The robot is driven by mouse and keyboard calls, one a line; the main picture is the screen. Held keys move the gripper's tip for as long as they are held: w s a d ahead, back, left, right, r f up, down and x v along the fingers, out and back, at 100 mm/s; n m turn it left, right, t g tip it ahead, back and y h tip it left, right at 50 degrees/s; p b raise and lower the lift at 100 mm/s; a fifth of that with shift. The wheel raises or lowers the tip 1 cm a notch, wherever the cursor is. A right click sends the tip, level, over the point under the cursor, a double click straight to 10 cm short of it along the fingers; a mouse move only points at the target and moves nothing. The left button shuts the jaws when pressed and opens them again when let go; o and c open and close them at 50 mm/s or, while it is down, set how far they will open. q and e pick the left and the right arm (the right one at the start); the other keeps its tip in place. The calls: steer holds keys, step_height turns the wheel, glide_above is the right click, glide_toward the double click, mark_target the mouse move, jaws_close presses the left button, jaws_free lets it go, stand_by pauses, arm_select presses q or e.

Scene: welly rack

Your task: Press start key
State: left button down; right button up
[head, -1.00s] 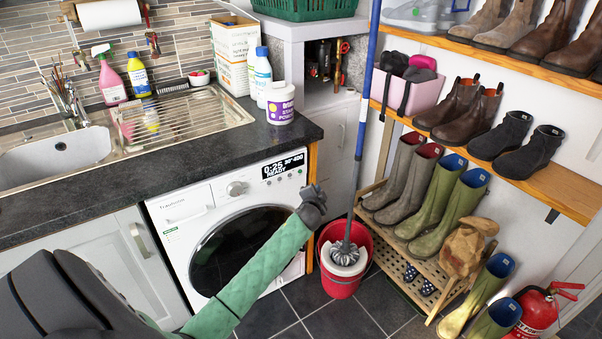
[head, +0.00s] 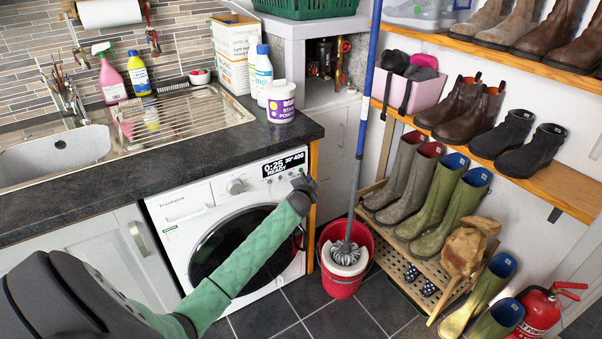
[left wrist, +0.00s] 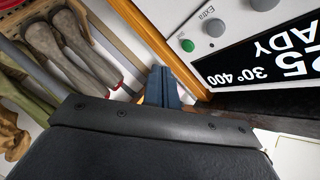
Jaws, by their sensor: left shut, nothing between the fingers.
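The white washing machine (head: 180,232) stands under the dark worktop, its display (head: 284,165) reading 0:25, 30°400, READY. In the left wrist view the display (left wrist: 262,62) shows upside down. A round green key (left wrist: 187,45) sits beside it, near a grey key (left wrist: 215,29) marked Extra. No lettering shows on the green key. My left gripper (head: 303,183) is shut and empty, in front of the machine's upper right corner. In the left wrist view its fingertips (left wrist: 160,82) are below and left of the green key, with a visible gap. My right gripper is out of view.
A wooden worktop end panel (head: 313,180) borders the machine on the right. A red mop bucket (head: 341,283) stands on the floor close by, its blue mop pole (head: 365,110) rising right of the gripper. A boot rack (head: 400,262) is further right.

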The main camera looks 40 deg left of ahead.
mark_target(301, 170)
arm_select(q)
steer(key=shift+w+a, duration=0.25)
steer(key=shift+a, duration=0.4)
steer(key=shift+w+a, duration=0.25)
steer(key=shift+a, duration=0.35)
stand_by(0.3)
stand_by(0.8)
steer(key=shift+w+a, duration=0.15)
steer(key=shift+a, duration=0.15)
steer(key=shift+a, duration=0.1)
stand_by(0.3)
